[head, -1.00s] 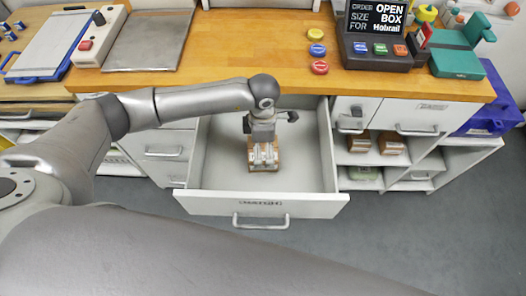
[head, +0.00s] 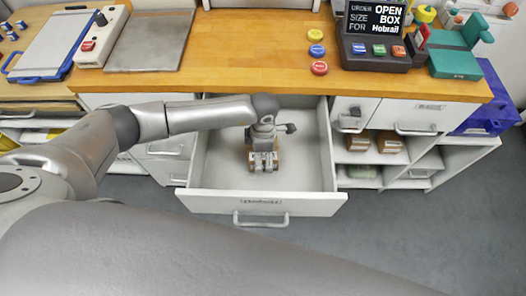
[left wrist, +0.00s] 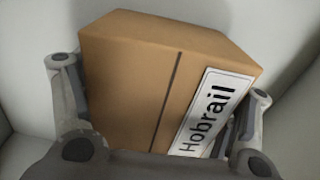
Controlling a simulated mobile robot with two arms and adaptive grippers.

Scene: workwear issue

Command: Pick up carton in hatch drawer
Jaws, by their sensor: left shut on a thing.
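The brown carton (left wrist: 140,75) fills the middle of the left wrist view, with a white label reading "Hobrail" and a dark line across its top. It sits a little tilted in that picture between the two fingers. In the head view the carton (head: 251,164) is mostly hidden under my left gripper (head: 263,164), which is shut on it inside the drawer. The open drawer (head: 215,204) is pulled out below the counter. I cannot tell whether the carton touches the drawer floor. My right gripper does not show.
The wooden counter (head: 240,60) runs above the drawer. It bears a display unit (head: 376,30), round coloured buttons (head: 319,68) and a green device (head: 454,64). Cartons (head: 389,144) stand on shelves right of the drawer. A blue bin (head: 489,112) is at far right. The rest of the drawer is clear.

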